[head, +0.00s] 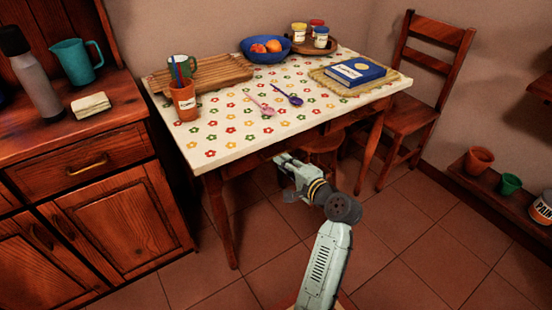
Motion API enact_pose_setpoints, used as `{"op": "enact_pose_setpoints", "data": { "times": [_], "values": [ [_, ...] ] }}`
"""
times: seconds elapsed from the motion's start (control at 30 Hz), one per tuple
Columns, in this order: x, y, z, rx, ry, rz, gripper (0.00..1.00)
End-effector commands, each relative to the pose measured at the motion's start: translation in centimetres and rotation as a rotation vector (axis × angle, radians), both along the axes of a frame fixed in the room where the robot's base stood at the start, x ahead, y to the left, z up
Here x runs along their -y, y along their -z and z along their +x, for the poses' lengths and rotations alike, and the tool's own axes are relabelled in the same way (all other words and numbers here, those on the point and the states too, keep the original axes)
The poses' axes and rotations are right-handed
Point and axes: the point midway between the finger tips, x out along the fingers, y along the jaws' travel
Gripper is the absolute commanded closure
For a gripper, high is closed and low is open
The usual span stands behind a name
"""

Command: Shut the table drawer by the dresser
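The table (226,153) has a flower-patterned cloth and stands right of the wooden dresser (110,215). Its long front side faces me. Only a dark strip of wood shows under the cloth's edge. I cannot clearly make out the table drawer there or how far out it is; the cloth's edge and my arm cover part of that area. My gripper (285,178) is just below the table's front edge, near the middle of that side. It points left toward the table. Its fingertips are small and dark, so I cannot tell whether they are apart. I see nothing held in it.
The table bears a cutting board (215,76), an orange cup (184,101), a blue fruit bowl (265,50), jars, spoons and a book (355,71). A stool (322,143) is under the table. A chair (420,85) stands at right. Tiled floor in front is free.

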Motion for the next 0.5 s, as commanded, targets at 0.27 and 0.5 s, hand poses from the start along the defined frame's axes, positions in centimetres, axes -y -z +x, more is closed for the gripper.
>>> {"op": "enact_pose_setpoints", "data": {
  "times": [0.27, 0.5],
  "values": [
    [2.8, -1.0, -3.7, 0.002, 0.003, -0.001, 0.83],
    [3.3, -1.2, -4.5, 0.001, 0.001, -0.001, 0.83]
  ]
}}
